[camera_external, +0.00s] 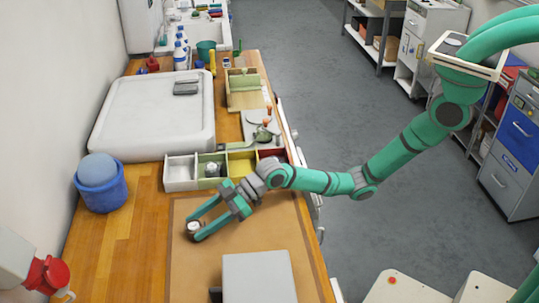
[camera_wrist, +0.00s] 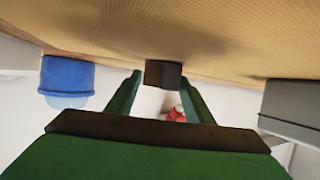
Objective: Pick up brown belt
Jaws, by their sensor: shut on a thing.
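The brown belt shows as a small, dark brown, compact piece (camera_wrist: 163,74) between my fingertips in the wrist view, against the tan mat. In the external view it is a small, pale-topped thing (camera_external: 194,227) at the tips of my green fingers. My gripper (camera_external: 196,229) is low over the left part of the tan mat (camera_external: 185,270), its two fingers shut on the belt from either side. The fingers hide part of the belt. I cannot tell whether it still touches the mat.
A grey box (camera_external: 258,278) stands on the mat to the right. A blue bucket (camera_external: 101,190) stands at the left. A divided tray (camera_external: 181,172) and a large white slab (camera_external: 150,115) lie behind. A red-and-white wall fixture (camera_external: 45,273) juts in at lower left.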

